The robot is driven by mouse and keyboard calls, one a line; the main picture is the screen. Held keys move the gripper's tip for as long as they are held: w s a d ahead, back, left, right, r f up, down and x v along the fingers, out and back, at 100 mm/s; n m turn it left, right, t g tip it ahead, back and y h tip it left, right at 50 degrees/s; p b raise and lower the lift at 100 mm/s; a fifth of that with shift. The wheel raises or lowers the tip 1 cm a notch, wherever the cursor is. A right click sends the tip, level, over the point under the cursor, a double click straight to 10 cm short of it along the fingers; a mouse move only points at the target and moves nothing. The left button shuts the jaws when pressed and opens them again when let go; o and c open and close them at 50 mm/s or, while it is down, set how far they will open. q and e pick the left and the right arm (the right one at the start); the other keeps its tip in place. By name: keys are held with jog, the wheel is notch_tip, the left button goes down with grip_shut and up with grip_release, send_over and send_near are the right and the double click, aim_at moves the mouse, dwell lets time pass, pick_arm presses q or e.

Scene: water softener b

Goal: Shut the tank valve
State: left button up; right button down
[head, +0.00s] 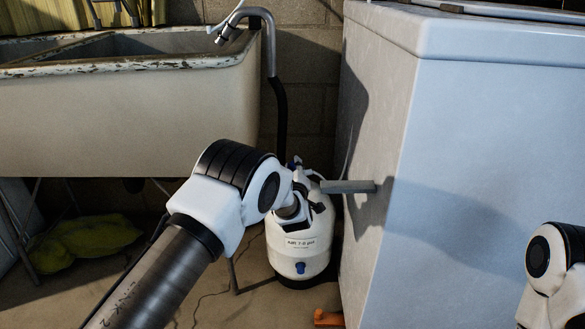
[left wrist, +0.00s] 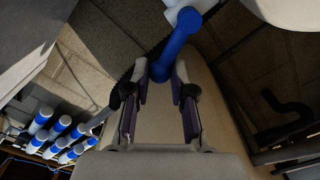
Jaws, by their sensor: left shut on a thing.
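A white tank (head: 302,247) with a dark base and a printed label stands on the floor between the sink and the big white cabinet. A small blue part (head: 300,267) shows low on its front. My left arm reaches over the tank's top, and its wrist hides most of the gripper in the head view. In the left wrist view, my left gripper (left wrist: 160,78) is shut on the rounded end of a blue valve handle (left wrist: 178,40). The handle slants up to a white part at the top. My right gripper is outside the views.
The white cabinet (head: 470,150) stands close at the tank's right. A grey bar (head: 348,187) lies between the tank and cabinet. The sink (head: 120,120) is at left, with a yellow-green bag (head: 85,240) beneath. An orange object (head: 328,318) lies on the floor.

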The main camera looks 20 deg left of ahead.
pick_arm(q)
jog(key=shift+o, duration=0.3)
jog(key=shift+w+d+r, duration=0.1)
jog(key=shift+d+r, duration=0.05)
jog(key=shift+d, duration=0.3)
jog(key=shift+w+d+r, duration=0.1)
jog(key=shift+d, duration=0.35)
jog(key=o, duration=0.9)
jog(key=shift+f, duration=0.1)
jog(key=shift+o, duration=0.2)
